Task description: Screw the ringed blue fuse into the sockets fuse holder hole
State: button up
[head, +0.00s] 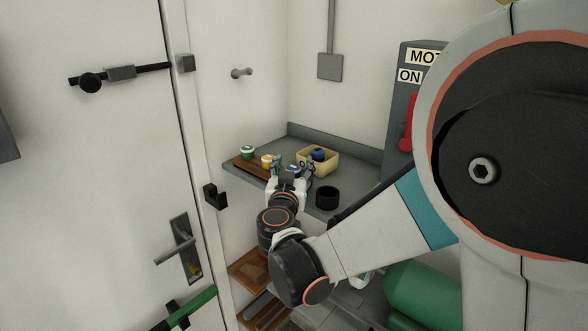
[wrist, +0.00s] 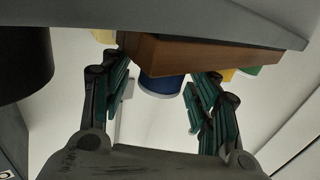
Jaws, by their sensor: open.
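A blue fuse (head: 293,168) stands at the right end of the wooden holder board (head: 247,167) on the grey shelf. In the wrist view this blue fuse (wrist: 162,86) shows a pale rim, beside the brown board (wrist: 210,56). My gripper (head: 292,171) is open at the fuse. In the wrist view the two fingers of my gripper (wrist: 157,90) are spread to either side of it, with gaps showing. Another blue item (head: 318,153) sits in a yellow box (head: 325,167). I cannot tell rings on it. The holder hole is not clearly visible.
A green fuse (head: 247,152) and a yellow fuse (head: 267,160) stand on the board to the left. A black round cup (head: 327,197) stands on the shelf (head: 352,178) at right. Walls close off the back, and a door (head: 120,200) is at left.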

jog(key=shift+s, duration=0.1)
jog(key=shift+c, duration=0.5)
jog(key=c, duration=0.9)
jog(key=shift+c, duration=0.8)
jog(key=shift+r, duration=0.1)
